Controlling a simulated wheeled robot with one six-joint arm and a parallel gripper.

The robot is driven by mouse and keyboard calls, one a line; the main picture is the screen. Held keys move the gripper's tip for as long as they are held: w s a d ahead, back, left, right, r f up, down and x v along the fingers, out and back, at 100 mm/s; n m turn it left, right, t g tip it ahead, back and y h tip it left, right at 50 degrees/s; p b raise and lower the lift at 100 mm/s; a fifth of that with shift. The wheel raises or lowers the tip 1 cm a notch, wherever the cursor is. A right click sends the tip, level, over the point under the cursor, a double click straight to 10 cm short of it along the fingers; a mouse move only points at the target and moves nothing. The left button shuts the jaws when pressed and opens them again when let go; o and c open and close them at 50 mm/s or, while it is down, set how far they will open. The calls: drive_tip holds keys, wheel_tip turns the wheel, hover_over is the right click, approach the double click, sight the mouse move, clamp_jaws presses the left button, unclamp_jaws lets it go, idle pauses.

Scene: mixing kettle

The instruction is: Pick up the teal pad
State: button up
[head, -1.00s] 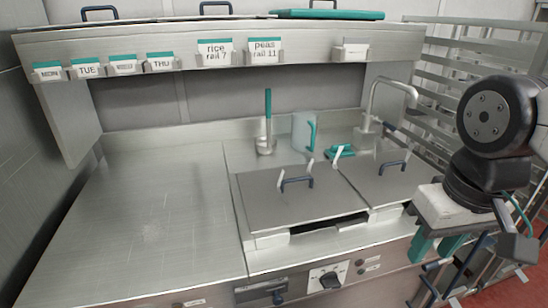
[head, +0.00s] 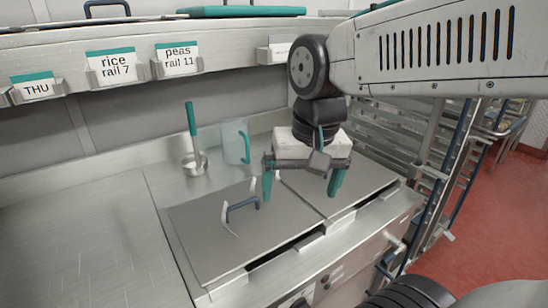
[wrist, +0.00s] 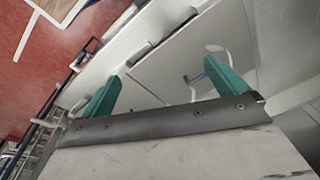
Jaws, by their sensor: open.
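My gripper (head: 300,195) is open and empty above the kettle lids, with its two teal fingers pointing down. In the wrist view the open fingers (wrist: 163,72) frame part of a grey lid. I cannot make out the teal pad in either current view; the gripper and arm cover the back part of the right lid in the head view. The right lid (head: 345,201) is partly hidden behind the gripper.
A teal-handled ladle (head: 192,140) and a clear jug (head: 236,142) stand behind the left lid. A labelled shelf (head: 130,73) runs overhead, with a flat teal lid (head: 240,11) on top. A metal rack (head: 400,150) stands at right. The left counter (head: 80,230) is clear.

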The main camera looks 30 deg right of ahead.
drive_tip(key=w+d+f+m+t, duration=0.1)
drive_tip(key=w+d+m, duration=0.4)
drive_tip(key=w+m, duration=0.55)
drive_tip(key=w+d+f+m+t, duration=0.1)
drive_tip(key=w+d+m, duration=0.45)
drive_tip(key=w, duration=0.75)
drive_tip(key=w+d+f+m, duration=0.3)
drive_tip(key=w+m, duration=0.1)
drive_tip(key=m, duration=0.1)
drive_tip(key=w+d+f+m, duration=0.3)
drive_tip(key=w+d+m, duration=0.1)
drive_tip(key=w+m, duration=0.1)
drive_tip(key=w+d+f+m, duration=0.4)
drive_tip(key=w+m, duration=0.1)
drive_tip(key=shift+t, duration=0.3)
drive_tip(key=x, duration=0.6)
drive_tip(key=c, duration=1.1)
